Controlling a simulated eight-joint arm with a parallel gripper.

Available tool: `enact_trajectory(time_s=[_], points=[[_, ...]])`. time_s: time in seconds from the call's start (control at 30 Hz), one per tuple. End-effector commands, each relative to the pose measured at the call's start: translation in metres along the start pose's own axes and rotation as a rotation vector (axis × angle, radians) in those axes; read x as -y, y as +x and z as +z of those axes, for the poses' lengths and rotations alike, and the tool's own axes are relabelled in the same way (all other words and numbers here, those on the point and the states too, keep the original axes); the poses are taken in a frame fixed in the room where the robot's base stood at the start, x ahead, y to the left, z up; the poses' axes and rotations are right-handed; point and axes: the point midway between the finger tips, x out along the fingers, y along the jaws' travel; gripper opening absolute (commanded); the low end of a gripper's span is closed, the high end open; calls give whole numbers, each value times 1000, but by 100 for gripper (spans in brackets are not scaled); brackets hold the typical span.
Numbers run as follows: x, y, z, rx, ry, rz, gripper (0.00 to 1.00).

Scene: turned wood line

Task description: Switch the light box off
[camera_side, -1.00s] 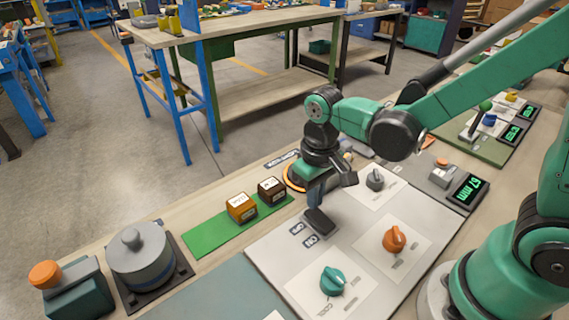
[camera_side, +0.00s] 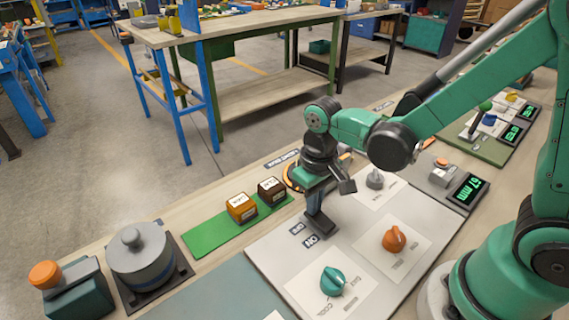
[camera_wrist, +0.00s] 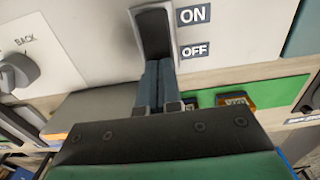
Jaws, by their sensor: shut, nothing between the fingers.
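A dark rocker switch (camera_side: 321,226) in a grey frame sits at the far left edge of a pale panel (camera_side: 270,255). It also shows in the wrist view (camera_wrist: 153,35), beside an ON label (camera_wrist: 194,14) and an OFF label (camera_wrist: 195,49). My gripper (camera_side: 315,212) is shut and empty, pointing down at the switch. In the wrist view its fingertips (camera_wrist: 158,64) overlap the OFF end of the switch. They look very close to it or touching; I cannot tell which. The fingers hide part of the switch, and its tilt is unclear.
A teal knob (camera_side: 332,281), an orange knob (camera_side: 394,239) and a grey knob (camera_side: 375,179) stand on the panel. Small blocks (camera_side: 241,208) sit on a green strip (camera_side: 205,243) to the left. A lidded grey pot (camera_side: 140,258) stands farther left.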

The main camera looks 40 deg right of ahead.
Motion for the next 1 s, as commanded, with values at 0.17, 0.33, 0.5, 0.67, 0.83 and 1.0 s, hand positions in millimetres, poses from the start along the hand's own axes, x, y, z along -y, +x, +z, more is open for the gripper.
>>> enact_trajectory(time_s=[0.17,0.33,0.5,0.67,0.83,1.0], points=[[0,3,0,1,0,0,0],[0,3,0,1,0,0,0],[0,-7,0,1,0,0,0],[0,-22,1,1,0,0,0],[0,-37,0,1,0,0,0],[0,-52,0,1,0,0,0]])
